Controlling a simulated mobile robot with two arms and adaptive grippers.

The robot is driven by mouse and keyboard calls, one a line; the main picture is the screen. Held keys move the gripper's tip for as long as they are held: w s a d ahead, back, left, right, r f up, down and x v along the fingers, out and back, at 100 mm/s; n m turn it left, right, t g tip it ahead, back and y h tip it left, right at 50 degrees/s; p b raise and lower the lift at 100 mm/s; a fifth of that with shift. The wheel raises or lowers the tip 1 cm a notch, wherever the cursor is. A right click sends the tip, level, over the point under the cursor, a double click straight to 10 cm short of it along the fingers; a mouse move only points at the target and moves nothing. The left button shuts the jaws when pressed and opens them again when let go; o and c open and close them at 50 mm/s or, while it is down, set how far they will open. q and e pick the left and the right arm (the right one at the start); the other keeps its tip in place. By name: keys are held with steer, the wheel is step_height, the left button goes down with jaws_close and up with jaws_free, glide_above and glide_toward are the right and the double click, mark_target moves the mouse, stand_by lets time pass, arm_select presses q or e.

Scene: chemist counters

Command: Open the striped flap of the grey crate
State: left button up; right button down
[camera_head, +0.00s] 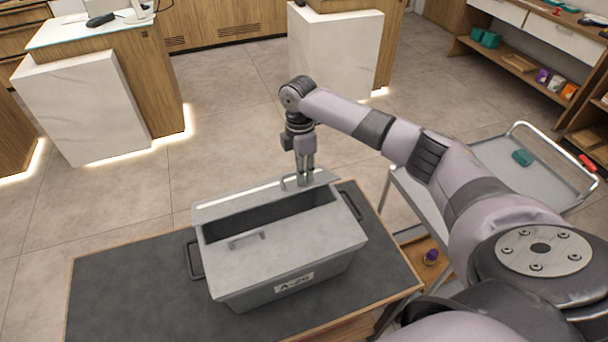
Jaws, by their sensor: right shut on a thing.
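The grey crate (325,266) stands on a dark-topped table, with a label on its near side. Its far flap, the striped flap (225,208), bears a white stripe and is tilted up, apart from the near flap. A dark gap into the crate shows between the two flaps. The near flap (290,250) lies shut, with its own handle (247,240). My right gripper (304,181) points down at the striped flap and is shut on its handle (285,182), partly hidden by the fingers. My left gripper is out of view.
The table's dark top (130,290) is clear left of the crate. A grey trolley (500,150) with a teal item (522,157) stands at the right. White-fronted counters (85,105) stand beyond the open floor.

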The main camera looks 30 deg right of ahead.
steer(key=shift+w+r, duration=0.2)
steer(key=shift+r, duration=0.05)
steer(key=shift+w+d+r, duration=0.15)
steer(key=shift+w+r, duration=0.25)
steer(key=shift+w, duration=0.2)
steer(key=shift+w+d+r, duration=0.1)
steer(key=shift+w+r, duration=0.25)
steer(key=shift+w, duration=0.2)
steer(key=shift+w+d+r, duration=0.1)
steer(key=shift+w+r, duration=0.25)
steer(key=shift+w, duration=0.3)
steer(key=shift+w+d+r, duration=0.15)
steer(key=shift+w+r, duration=0.1)
steer(key=shift+w, duration=0.5)
steer(key=shift+b, duration=0.3)
